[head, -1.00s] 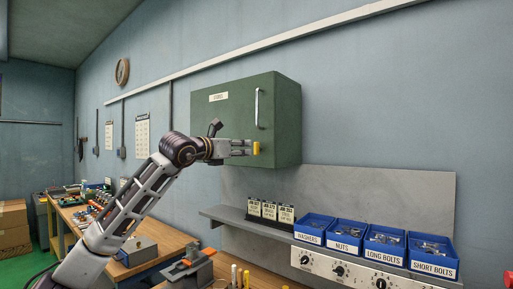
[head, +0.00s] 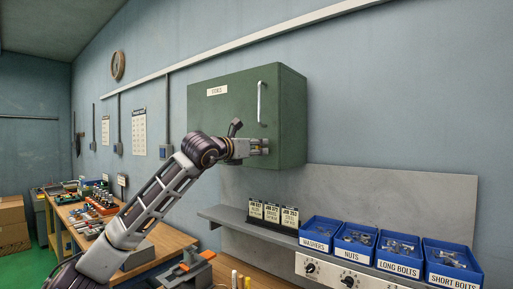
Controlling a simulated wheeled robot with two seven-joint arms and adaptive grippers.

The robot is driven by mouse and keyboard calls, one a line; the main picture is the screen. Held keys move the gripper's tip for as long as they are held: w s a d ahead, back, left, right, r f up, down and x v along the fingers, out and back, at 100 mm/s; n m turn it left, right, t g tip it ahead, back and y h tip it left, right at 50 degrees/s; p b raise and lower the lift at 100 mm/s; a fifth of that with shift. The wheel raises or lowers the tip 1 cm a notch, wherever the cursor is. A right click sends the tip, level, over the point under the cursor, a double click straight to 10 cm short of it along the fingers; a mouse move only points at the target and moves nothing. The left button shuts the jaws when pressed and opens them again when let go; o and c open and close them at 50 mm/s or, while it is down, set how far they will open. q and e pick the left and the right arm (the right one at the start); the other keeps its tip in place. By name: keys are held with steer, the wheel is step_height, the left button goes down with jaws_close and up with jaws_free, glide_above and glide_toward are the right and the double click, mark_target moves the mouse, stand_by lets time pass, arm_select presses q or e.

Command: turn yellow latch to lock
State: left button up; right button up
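The green wall cabinet (head: 225,112) has its door closed, with a vertical metal handle (head: 260,102) near the door's right edge. The yellow latch (head: 264,149) is low on the door below the handle, and only slivers of yellow show between my fingers. My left gripper (head: 262,147) reaches in from the left with its fingers around the latch. The fingers hide most of the latch, so its angle is unclear. I cannot tell whether they press on it. My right gripper is not in view.
Below the cabinet, a grey shelf (head: 228,216) carries job cards (head: 272,214) and several blue bins (head: 355,243) of hardware. A workbench (head: 168,243) with tools stands at the left. The space directly in front of the cabinet door is otherwise clear.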

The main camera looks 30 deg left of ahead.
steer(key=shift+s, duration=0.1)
arm_select(q)
jaws_close()
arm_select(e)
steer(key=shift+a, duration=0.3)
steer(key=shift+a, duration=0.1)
